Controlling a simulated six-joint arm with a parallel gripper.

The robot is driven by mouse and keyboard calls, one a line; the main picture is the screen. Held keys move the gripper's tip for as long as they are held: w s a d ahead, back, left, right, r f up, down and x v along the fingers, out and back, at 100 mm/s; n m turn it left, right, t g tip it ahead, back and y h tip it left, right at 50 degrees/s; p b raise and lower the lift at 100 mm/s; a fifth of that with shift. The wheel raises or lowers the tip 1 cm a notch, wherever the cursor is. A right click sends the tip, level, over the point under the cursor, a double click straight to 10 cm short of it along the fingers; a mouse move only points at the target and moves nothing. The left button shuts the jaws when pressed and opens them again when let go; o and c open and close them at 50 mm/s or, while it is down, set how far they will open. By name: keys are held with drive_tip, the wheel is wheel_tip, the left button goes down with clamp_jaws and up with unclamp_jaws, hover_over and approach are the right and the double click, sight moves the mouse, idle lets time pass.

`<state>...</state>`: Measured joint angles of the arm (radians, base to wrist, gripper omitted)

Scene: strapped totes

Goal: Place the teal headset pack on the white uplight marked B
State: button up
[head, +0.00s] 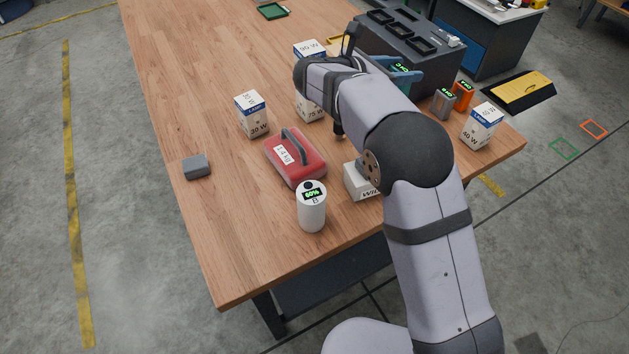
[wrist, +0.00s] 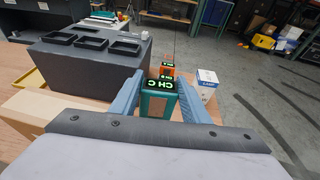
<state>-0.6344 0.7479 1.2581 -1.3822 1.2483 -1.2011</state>
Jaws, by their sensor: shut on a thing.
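The teal headset pack (wrist: 158,104), with a green-lit top display reading CH C, is between the two blue fingers of my gripper (wrist: 158,100) in the wrist view. The gripper is shut on it. In the head view, the gripper (head: 403,76) is beside the dark dock, mostly hidden behind my arm; little more than the pack's lit display shows there. The white uplight marked B (head: 312,213) is a white cylinder standing upright near the table's front edge, with a green 60% display and a dark knob on top. The gripper is well behind and right of it.
A dark dock (head: 370,45) with several slots stands at the back right. Grey (head: 444,105) and orange (head: 463,97) packs stand right of it. A red case (head: 297,160), a white box (head: 357,184) and several bulb boxes surround the uplight's area. The table's left is mostly clear.

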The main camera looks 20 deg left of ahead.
drive_tip(key=s+a+r+n+t+y+p, duration=0.15)
drive_tip(key=s+a+r, duration=0.25)
drive_tip(key=s+a, duration=0.5)
wheel_tip(320, 180, up, 6)
drive_tip(key=f+n+t+y+p, duration=0.1)
drive_tip(key=n+y+p, duration=0.1)
drive_tip(key=y+p, duration=0.15)
hover_over(311, 192)
drive_tip(key=shift+h, duration=0.6)
drive_tip(key=shift+f+p, duration=1)
drive_tip(key=shift+f, duration=3.8)
drive_tip(key=shift+f, duration=0.2)
drive_tip(key=o, duration=1.2)
drive_tip(key=shift+r, duration=0.1)
